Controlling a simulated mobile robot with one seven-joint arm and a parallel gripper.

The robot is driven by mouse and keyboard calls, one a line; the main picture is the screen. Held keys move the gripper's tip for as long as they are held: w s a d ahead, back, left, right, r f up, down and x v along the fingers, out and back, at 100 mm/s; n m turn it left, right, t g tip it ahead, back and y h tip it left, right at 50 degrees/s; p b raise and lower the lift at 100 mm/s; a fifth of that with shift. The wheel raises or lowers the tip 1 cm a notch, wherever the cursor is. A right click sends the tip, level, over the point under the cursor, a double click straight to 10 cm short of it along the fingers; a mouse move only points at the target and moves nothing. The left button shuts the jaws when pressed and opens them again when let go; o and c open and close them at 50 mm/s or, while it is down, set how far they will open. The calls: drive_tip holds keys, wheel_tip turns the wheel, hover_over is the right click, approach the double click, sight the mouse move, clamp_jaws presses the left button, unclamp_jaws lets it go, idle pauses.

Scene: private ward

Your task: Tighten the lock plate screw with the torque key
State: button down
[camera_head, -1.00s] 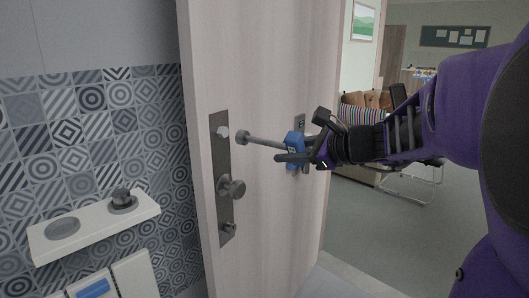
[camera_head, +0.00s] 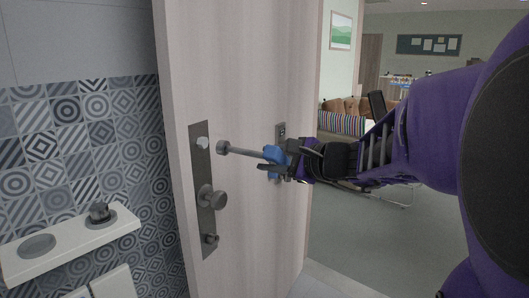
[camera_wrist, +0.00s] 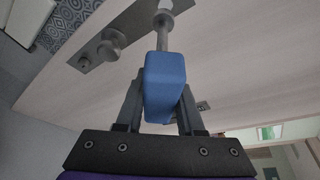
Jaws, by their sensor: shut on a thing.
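The torque key has a blue handle (camera_head: 271,155), a thin grey shaft (camera_head: 246,152) and a round grey head (camera_head: 222,147). My gripper (camera_head: 281,160) is shut on the blue handle. In the wrist view the handle (camera_wrist: 164,80) sits between my two fingers (camera_wrist: 163,104), with the shaft pointing away toward the door. The dark lock plate (camera_head: 204,172) is on the door near its left edge. The light screw (camera_head: 202,143) is at its top. The key's head shows just right of the screw, apart in the picture; its exact depth gap cannot be told.
A round knob (camera_head: 213,199) and a smaller knob (camera_head: 211,239) stick out of the plate below the screw. The door (camera_head: 245,220) stands in front of me. A white shelf (camera_head: 70,240) is at the left; open floor (camera_head: 365,240) lies at the right.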

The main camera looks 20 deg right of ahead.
sight(252, 152)
drive_tip(key=shift+s+d+r, duration=0.1)
drive_tip(key=shift+s+r, duration=0.05)
drive_tip(key=shift+r, duration=0.35)
drive_tip(key=shift+w+a, duration=1.15)
drive_tip(key=shift+a, duration=0.15)
drive_tip(key=shift+f, duration=0.2)
idle(0.5)
drive_tip(key=shift+w, duration=0.1)
drive_tip(key=shift+w+a, duration=0.45)
drive_tip(key=shift+a, duration=0.05)
idle(0.4)
